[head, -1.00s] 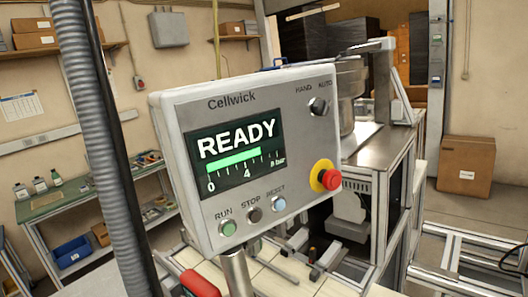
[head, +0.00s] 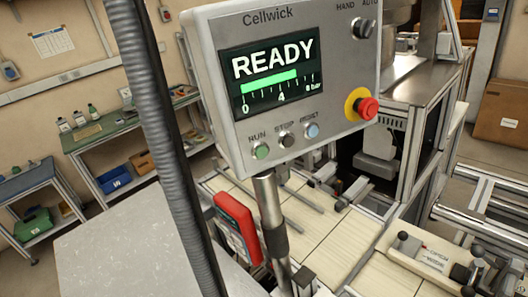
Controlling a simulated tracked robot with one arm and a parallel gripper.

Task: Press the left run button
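The grey Cellwick control panel (head: 218,128) stands on a metal post and fills the upper middle of the view. Its screen (head: 272,78) reads READY above a green bar. The green run button (head: 261,152), labelled RUN, is leftmost in the bottom row. Beside it are the dark stop button (head: 287,140) and the light blue reset button (head: 312,130). Only one run button shows. My gripper is not in view.
A red emergency stop (head: 367,108) juts from the panel's right side. The panel's post (head: 271,215) runs down below it. A dark ribbed hose (head: 160,130) crosses the view left of the panel. A red-framed device (head: 237,228) stands left of the post.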

